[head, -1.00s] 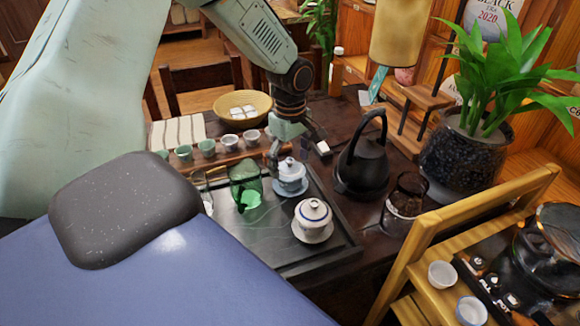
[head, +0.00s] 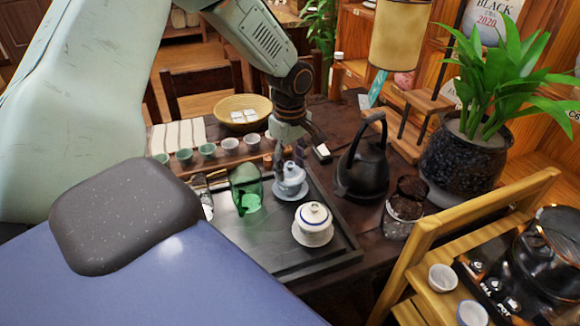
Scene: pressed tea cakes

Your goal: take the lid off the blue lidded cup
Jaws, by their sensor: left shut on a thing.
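The blue lidded cup (head: 290,187) stands on its saucer on the dark tea tray (head: 262,262). Its pale blue lid (head: 291,172) shows on top of the cup, and I see no clear gap between them. My left gripper (head: 290,160) comes down from above, with its fingers closed together at the lid's knob. The fingers hide the knob. My right gripper is not in view.
A white lidded cup (head: 313,216) stands close in front, and a green glass pitcher (head: 245,190) is close on the left. A black kettle (head: 362,170) stands to the right. Several small cups (head: 207,150) line the back left.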

